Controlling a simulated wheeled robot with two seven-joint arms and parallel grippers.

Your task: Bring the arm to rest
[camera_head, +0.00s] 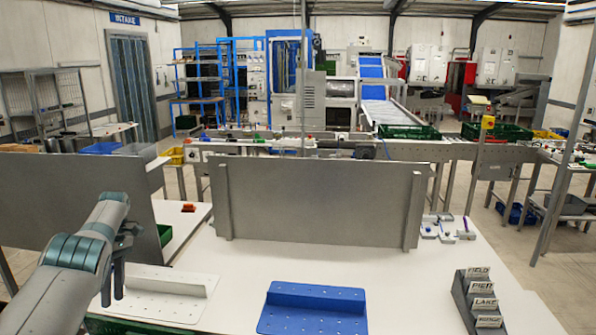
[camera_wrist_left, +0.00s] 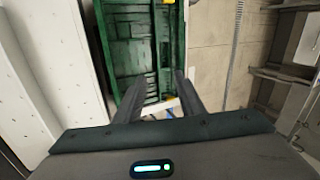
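My left arm comes in from the left in the head view, with its gripper (camera_head: 112,288) pointing down beside the white perforated plate. In the left wrist view the two fingers (camera_wrist_left: 160,97) stand apart with nothing held between them. Beyond them is a green crate (camera_wrist_left: 121,45), with small yellow, white and blue items partly hidden near the fingertips. A green crate rim (camera_head: 110,327) also shows at the bottom left of the head view. My right arm and gripper are not in view.
On the white table are a white perforated plate (camera_head: 157,296), a blue perforated plate (camera_head: 313,308) and a dark labelled rack (camera_head: 478,300). An upright grey panel (camera_head: 318,203) stands behind them, another grey panel (camera_head: 75,205) at left. Bare table lies right of the blue plate.

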